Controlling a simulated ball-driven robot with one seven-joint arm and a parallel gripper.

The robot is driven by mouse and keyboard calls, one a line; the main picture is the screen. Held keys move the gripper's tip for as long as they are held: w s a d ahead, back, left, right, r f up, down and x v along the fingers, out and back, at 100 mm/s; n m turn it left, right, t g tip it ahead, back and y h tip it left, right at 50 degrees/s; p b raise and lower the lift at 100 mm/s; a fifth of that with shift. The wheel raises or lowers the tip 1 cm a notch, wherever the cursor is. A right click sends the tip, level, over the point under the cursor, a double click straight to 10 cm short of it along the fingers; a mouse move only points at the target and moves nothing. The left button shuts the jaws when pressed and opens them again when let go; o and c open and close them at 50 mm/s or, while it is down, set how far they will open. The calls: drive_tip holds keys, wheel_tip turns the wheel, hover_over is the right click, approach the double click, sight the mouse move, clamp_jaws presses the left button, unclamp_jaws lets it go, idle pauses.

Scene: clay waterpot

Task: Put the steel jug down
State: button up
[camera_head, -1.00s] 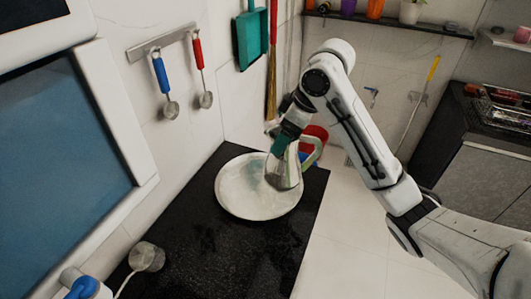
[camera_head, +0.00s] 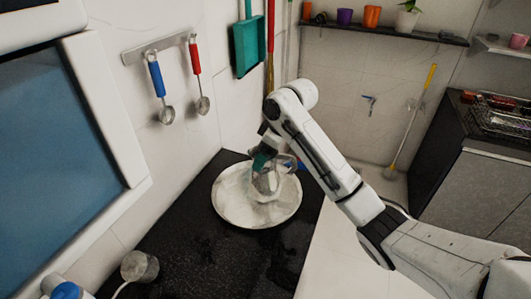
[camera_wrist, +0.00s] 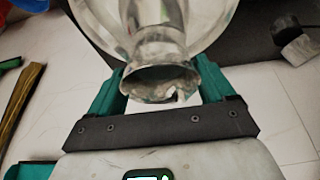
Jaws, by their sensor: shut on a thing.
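The steel jug (camera_head: 266,184) is a shiny grey vessel over the round white plate (camera_head: 228,207) on the black counter. My gripper (camera_head: 263,161) is shut on the upper part of the jug, with a green finger showing in the head view. In the wrist view the jug's narrow neck and flared rim (camera_wrist: 160,80) sit between the two green fingers (camera_wrist: 158,92), and its wider body extends toward the top of the picture. The jug looks close to the plate, but I cannot tell whether its base touches it. My gripper hides part of the jug.
A grey metal cup (camera_head: 139,266) stands at the counter's front left. Blue and red ladles (camera_head: 160,85) hang on the left wall, and a green dustpan (camera_head: 248,45) hangs behind. The black counter (camera_head: 195,262) is clear in front of the plate.

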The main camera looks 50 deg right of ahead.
drive_tip(key=shift+f, duration=0.2)
drive_tip(key=o, duration=1.8)
drive_tip(key=shift+c, duration=0.2)
drive_tip(key=p+v, duration=0.1)
drive_tip(key=v, duration=1.1)
drive_tip(key=shift+r, duration=0.1)
